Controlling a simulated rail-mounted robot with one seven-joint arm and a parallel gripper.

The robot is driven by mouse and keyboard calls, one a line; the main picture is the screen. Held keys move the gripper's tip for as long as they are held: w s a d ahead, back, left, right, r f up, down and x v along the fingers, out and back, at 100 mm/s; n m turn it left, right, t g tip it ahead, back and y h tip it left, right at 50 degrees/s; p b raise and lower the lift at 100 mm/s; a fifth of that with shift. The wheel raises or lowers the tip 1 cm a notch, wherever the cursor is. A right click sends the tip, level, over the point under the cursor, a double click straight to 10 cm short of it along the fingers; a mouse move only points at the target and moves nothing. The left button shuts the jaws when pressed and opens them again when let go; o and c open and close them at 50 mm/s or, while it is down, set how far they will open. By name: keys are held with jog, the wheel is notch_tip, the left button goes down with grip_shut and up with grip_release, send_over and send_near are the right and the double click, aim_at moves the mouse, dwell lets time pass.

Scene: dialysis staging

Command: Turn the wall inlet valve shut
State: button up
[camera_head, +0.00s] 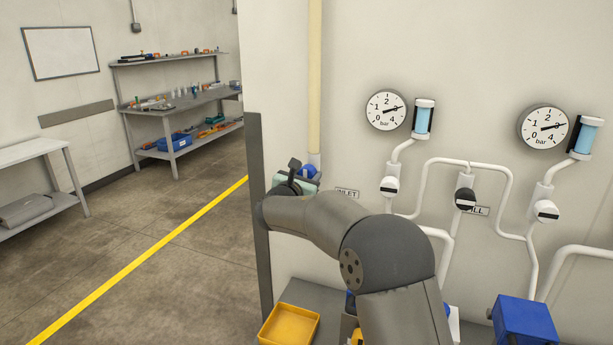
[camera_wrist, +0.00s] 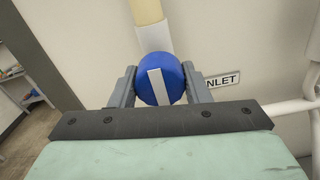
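The wall inlet valve has a round blue knob (camera_wrist: 160,78) with a white bar across its face. In the wrist view the bar runs nearly in line with the pale pipe (camera_wrist: 147,12) above it. My gripper (camera_wrist: 159,67) has one finger on each side of the knob, and both appear to touch its sides. In the head view a bit of the blue knob (camera_head: 308,171) shows beside my gripper (camera_head: 304,174), at the foot of the vertical pipe. My arm hides part of the area below. The INLET label (camera_head: 347,193) is right of the knob.
Two dial gauges (camera_head: 387,110) (camera_head: 543,127) and white pipes are on the wall to the right. A black-faced valve (camera_head: 465,199) is by another label. A yellow bin (camera_head: 289,325) and a blue box (camera_head: 523,322) stand below. Floor at left is open.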

jog(key=shift+f+b, duration=0.1)
jog(key=shift+b, duration=0.3)
jog(key=shift+c, duration=0.3)
jog(key=b, duration=0.1)
jog(key=m+b, duration=0.1)
jog(key=b, duration=0.1)
jog(key=shift+f+m, duration=0.25)
jog(key=shift+m, duration=0.05)
jog(key=m+b, duration=0.2)
jog(key=b, duration=0.2)
jog(key=shift+f+m+b, duration=0.1)
jog(key=shift+m+b, duration=0.2)
jog(key=shift+b, duration=0.1)
jog(key=m+b, duration=0.3)
jog(key=b, duration=0.2)
jog(key=shift+a+m, duration=0.1)
jog(key=shift+m, duration=0.2)
jog(key=m+b, duration=0.3)
jog(key=b, duration=0.1)
jog(key=shift+m, duration=0.3)
jog(key=m+b, duration=0.3)
jog(key=m, duration=0.1)
jog(key=shift+r, duration=0.25)
jog(key=shift+r+m+b, duration=0.2)
jog(key=shift+m+b, duration=0.75)
jog(key=shift+m, duration=0.25)
jog(key=o, duration=1)
